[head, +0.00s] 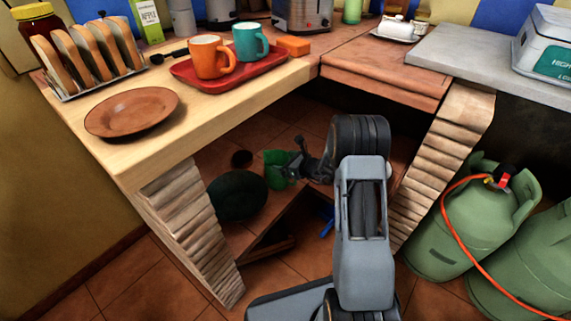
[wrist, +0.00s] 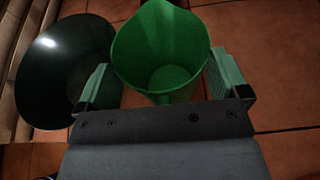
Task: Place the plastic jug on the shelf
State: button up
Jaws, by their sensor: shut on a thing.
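The plastic jug (wrist: 165,55) is green and open-topped. In the wrist view it sits between the two fingers of my gripper (wrist: 163,85), with its mouth facing the camera and its inside empty. In the head view the jug (head: 279,168) is under the counter, with my gripper (head: 292,168) shut on it from the right. My arm hides part of the space behind.
A dark green round object (head: 237,195) lies just left of the jug. Brick supports (head: 185,225) flank the opening. Green gas cylinders (head: 465,225) stand at right. The counter above (head: 200,125) holds a brown plate (head: 131,112) and a red tray with mugs (head: 190,75).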

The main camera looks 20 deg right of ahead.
jog(key=shift+f, duration=0.15)
jog(key=o, duration=0.9)
